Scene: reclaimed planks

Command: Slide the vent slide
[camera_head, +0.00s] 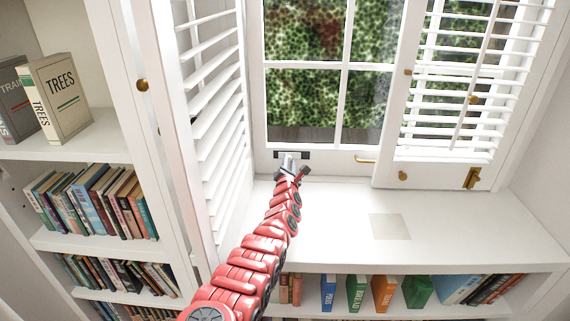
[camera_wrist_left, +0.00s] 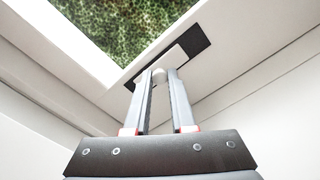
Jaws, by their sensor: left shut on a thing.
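The vent slide is a white plate (camera_wrist_left: 168,60) with a small white knob (camera_wrist_left: 158,73), set in a dark vent slot (camera_wrist_left: 196,41) low on the white window frame. Dark slot shows on both sides of the plate, more of it on the right. In the head view the slot (camera_head: 306,155) lies under the window glass, with its middle partly hidden by my left gripper (camera_head: 289,160). In the left wrist view my left gripper (camera_wrist_left: 160,75) has its fingertips on either side of the knob and is shut on it. My right gripper is not in view.
A white shelf top (camera_head: 340,215) with a pale square on it is clear below the window. Louvred shutters (camera_head: 215,100) stand open at the left and right. A brass handle (camera_head: 366,160) sits right of the vent. A bookcase (camera_head: 95,245) stands at the left.

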